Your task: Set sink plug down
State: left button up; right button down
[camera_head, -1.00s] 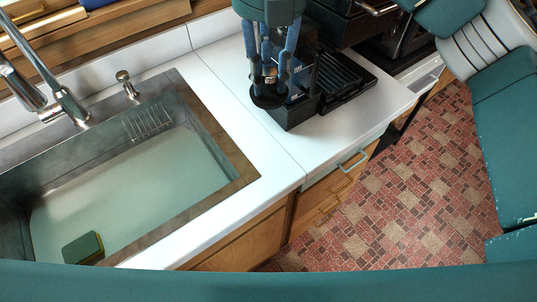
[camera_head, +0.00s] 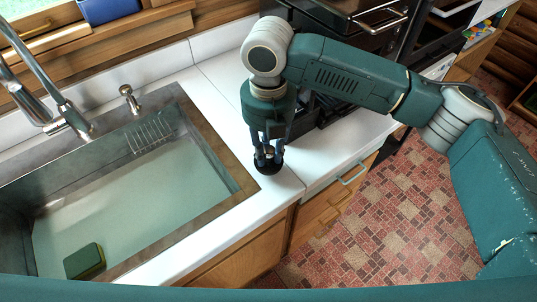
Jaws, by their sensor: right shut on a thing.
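The sink plug (camera_head: 268,167) is a small black disc at the tips of my right gripper (camera_head: 268,152). My right gripper points straight down and is shut on the plug. The plug is at or just above the white countertop (camera_head: 212,75), right of the sink; I cannot tell if it touches. The sink (camera_head: 120,215) is on the left, with a metal rim and pale basin. My left gripper is not in view.
A green sponge (camera_head: 85,262) lies in the sink's near left part. A chrome faucet (camera_head: 75,118) stands behind the sink. A black appliance partly shows behind my right arm. A blue box (camera_head: 108,8) stands by the window.

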aim_at(268, 149)
jog(key=shift+f, duration=1.2)
jog(key=shift+f, duration=0.15)
jog(key=c, duration=1.5)
grip_release()
notch_tip(268, 149, up, 11)
jog(key=shift+b, duration=0.95)
jog(key=shift+r, duration=0.7)
